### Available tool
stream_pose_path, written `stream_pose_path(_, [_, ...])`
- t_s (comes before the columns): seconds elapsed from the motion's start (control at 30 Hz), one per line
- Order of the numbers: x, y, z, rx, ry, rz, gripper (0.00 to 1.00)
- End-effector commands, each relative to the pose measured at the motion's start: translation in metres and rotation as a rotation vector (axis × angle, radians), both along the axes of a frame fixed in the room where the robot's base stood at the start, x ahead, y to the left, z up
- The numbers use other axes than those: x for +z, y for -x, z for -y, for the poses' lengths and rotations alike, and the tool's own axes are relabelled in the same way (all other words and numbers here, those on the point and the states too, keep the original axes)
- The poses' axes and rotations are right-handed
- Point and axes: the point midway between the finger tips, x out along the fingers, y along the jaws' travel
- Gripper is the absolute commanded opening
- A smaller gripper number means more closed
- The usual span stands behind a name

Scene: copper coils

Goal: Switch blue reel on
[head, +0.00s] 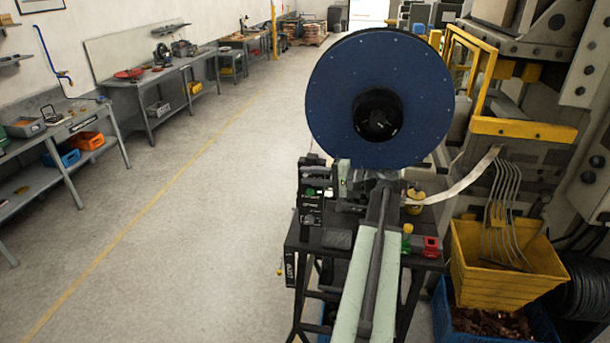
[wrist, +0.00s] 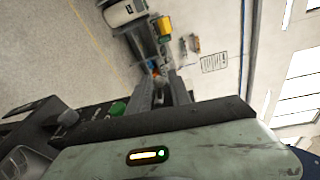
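The large blue reel (head: 345,100) with a black hub stands upright at the centre of the head view. Below it, left of my arm, is a dark control box (head: 312,195) with small green marks on its face. In the wrist view a green button (wrist: 117,108) and a dark knob (wrist: 68,117) show on a dark panel to the left. My gripper (wrist: 161,76) shows its two dark fingers beyond the pale green housing, to the right of the green button and apart from it. Nothing is visibly held. The gap between the fingertips is unclear. In the head view the fingertips are hard to make out.
A dark stand (head: 300,245) carries the reel machinery. A yellow bin (head: 490,285) with metal strips stands at right. Workbenches (head: 150,85) line the left wall; the floor between is clear.

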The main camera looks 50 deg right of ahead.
Motion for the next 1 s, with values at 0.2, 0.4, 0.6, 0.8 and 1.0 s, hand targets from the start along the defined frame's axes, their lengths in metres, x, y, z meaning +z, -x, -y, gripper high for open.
stream_pose_path(0.2, [0.007,0.039,0.018,-0.003,-0.001,0.000,0.24])
stream_pose_path(0.4, [0.008,0.054,0.024,0.000,0.000,0.001,0.24])
stream_pose_path(0.6, [0.008,0.054,0.023,0.000,0.000,0.000,0.24])
stream_pose_path(0.8, [0.008,0.054,0.023,0.000,0.000,0.000,0.24])
stream_pose_path(1.0, [0.008,0.053,0.022,0.004,-0.001,0.000,0.24])
